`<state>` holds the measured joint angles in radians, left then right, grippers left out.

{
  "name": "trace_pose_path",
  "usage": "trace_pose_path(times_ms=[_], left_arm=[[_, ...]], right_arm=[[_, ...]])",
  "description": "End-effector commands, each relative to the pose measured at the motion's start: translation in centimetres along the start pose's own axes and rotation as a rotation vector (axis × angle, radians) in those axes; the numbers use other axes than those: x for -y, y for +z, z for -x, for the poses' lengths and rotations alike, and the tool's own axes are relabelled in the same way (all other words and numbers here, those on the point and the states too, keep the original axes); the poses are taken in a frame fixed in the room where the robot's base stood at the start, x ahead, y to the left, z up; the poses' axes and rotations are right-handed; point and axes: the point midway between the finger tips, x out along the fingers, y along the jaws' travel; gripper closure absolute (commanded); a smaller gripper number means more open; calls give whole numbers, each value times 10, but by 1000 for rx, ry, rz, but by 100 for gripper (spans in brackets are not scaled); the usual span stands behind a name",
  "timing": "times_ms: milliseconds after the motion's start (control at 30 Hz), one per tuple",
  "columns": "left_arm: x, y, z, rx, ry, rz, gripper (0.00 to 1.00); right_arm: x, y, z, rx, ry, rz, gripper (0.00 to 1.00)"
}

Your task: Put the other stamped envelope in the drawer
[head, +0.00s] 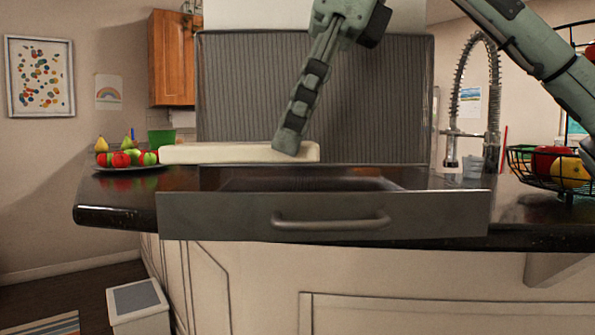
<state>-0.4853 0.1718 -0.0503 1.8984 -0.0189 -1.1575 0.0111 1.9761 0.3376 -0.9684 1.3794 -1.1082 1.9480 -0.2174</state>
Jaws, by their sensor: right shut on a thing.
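The drawer (400,215) is pulled open, with its dark grey front and bar handle facing me. Part of its dark inside shows behind the front, and no object can be made out in it. My right gripper (289,143) points down above the back left part of the drawer. It is shut on the right end of a flat cream envelope (215,153), which is seen nearly edge-on and extends to the left. No stamp shows on it. The envelope appears level, above the drawer's back left; its exact height is unclear. My left gripper is out of view.
A plate of fruit (128,160) sits on the dark counter (110,190) at the left, with a green cup (161,138) behind. A ribbed grey panel (380,95) stands behind the drawer. A tap (453,110) and wire fruit basket (520,160) are at the right.

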Motion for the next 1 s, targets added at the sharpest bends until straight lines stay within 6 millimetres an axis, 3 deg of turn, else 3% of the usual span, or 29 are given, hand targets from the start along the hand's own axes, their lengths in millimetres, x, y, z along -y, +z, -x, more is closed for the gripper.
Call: trace_pose_path(times_ms=[267, 400, 667, 867, 1000], left_arm=[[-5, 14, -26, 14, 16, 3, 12], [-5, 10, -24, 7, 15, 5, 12], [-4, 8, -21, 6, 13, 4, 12], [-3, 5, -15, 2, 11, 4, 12], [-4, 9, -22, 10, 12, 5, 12]], right_arm=[[56, -2, 4, 1, 3, -3, 68], [56, -13, -18, -2, 2, 1, 68], [56, -19, -34, -1, 1, 1, 68], [57, -30, -59, 0, 2, 0, 68], [60, -31, -63, 2, -1, 1, 68]])
